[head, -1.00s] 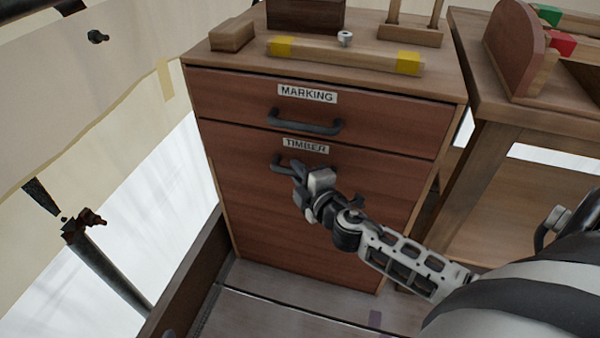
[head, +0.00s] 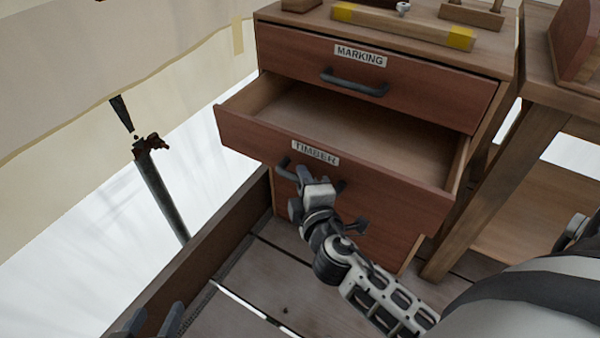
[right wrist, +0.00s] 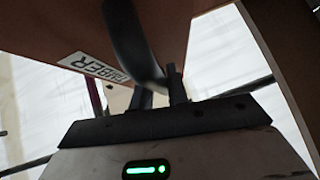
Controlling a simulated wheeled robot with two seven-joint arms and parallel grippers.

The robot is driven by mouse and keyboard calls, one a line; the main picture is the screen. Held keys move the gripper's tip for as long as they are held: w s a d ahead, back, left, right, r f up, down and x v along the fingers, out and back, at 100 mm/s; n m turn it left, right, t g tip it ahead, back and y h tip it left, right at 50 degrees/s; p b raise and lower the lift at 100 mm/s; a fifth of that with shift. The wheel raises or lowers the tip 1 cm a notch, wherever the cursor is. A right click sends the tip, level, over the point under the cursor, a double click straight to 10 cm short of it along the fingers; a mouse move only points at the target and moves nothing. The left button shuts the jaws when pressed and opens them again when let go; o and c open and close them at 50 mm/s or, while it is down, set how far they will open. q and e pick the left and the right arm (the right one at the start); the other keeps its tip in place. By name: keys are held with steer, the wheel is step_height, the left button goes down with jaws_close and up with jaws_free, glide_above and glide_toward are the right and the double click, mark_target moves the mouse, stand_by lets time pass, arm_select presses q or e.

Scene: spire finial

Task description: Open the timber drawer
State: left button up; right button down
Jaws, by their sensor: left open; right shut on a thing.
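The timber drawer (head: 335,178) is pulled well out of the cabinet, and its bare interior shows from above. Its front carries a white TIMBER label (head: 315,153) and a dark bar handle (head: 284,168). My right gripper (head: 303,178) is shut on the handle and hides much of it. In the right wrist view the handle (right wrist: 128,42) runs down to the fingers (right wrist: 158,92), with the TIMBER label (right wrist: 94,67) beside it. My left gripper (head: 155,320) is open and empty at the bottom left edge, away from the cabinet.
The shut MARKING drawer (head: 400,88) is just above. A wooden bar with yellow ends (head: 400,26) lies on the cabinet top. A workbench (head: 540,140) stands at right. A low dark board (head: 205,250) runs along the floor at left, beside a metal post (head: 163,195).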

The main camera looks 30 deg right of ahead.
stand_by(0.3)
steer(key=c, duration=1.4)
jaws_free()
steer(key=shift+o, duration=0.2)
steer(key=v, duration=0.7)
steer(key=shift+s, duration=0.35)
steer(key=shift+a+r, duration=0.1)
